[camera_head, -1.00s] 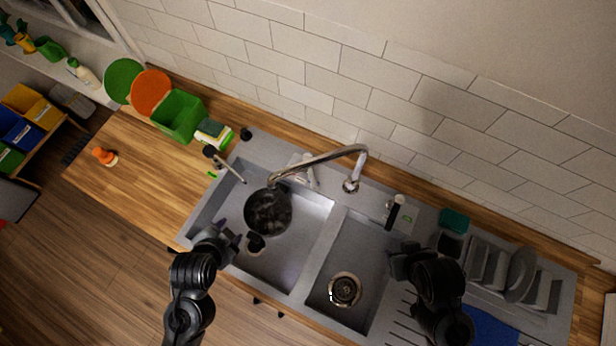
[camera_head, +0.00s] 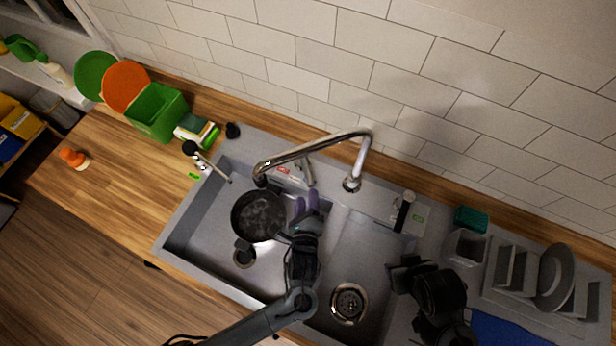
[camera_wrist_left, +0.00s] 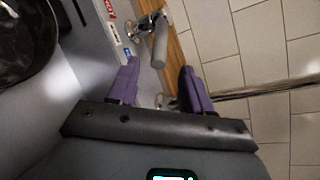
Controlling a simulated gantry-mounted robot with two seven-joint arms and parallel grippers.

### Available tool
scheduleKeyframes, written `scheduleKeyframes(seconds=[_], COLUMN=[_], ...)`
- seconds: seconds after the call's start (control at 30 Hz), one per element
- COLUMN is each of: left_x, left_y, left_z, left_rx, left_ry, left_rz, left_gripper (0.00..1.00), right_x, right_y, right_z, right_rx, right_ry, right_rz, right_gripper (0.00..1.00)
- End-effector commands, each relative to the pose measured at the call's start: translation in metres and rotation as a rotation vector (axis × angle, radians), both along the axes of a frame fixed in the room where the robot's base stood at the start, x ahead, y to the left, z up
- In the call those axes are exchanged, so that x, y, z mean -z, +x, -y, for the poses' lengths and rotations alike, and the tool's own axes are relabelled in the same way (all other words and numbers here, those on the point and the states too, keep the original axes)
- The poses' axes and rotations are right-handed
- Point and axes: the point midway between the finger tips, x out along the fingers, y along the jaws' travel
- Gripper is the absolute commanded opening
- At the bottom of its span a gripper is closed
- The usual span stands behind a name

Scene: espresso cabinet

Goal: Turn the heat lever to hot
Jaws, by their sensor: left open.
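The heat lever (camera_head: 306,171) is a short metal handle behind the sink, beside a label strip (camera_head: 290,174) with a red mark. In the left wrist view the lever (camera_wrist_left: 158,45) is a grey cylinder on a chrome base, and the strip has a red and a blue patch. My left gripper (camera_head: 306,203) is open, its purple fingers over the sink and pointing at the lever. In the wrist view the lever's end shows just beyond the gap between the fingertips (camera_wrist_left: 159,72); contact is unclear. My right gripper (camera_head: 398,272) is dark, over the right basin; its jaws are unclear.
The curved faucet (camera_head: 315,147) arches over the sink close to the lever. A dark pan (camera_head: 258,215) sits in the left basin. A soap dispenser (camera_head: 403,210) and a dish rack (camera_head: 515,280) stand at the right. The wooden counter (camera_head: 115,180) at the left is mostly clear.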

Motion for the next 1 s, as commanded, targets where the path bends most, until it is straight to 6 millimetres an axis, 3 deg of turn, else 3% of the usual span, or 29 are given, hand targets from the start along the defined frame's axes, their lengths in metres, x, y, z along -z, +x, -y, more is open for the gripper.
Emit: scheduleKeyframes(seconds=[0.53,0.73,1.0], left_x=[0.020,0.023,0.024], left_y=[0.078,0.091,0.093], left_z=[0.003,0.004,0.004], left_rx=[-0.001,-0.001,0.000], left_ry=[-0.001,-0.003,-0.003], left_rz=[-0.002,-0.004,-0.004], left_gripper=[0.49,0.49,0.49], right_x=[0.006,0.008,0.008], right_y=[0.001,0.000,0.000], right_z=[-0.002,-0.002,0.000], right_rx=[0.005,0.005,0.001], right_ry=[0.008,0.008,0.002], right_rz=[0.002,0.002,0.002], right_gripper=[0.43,0.43,0.43])
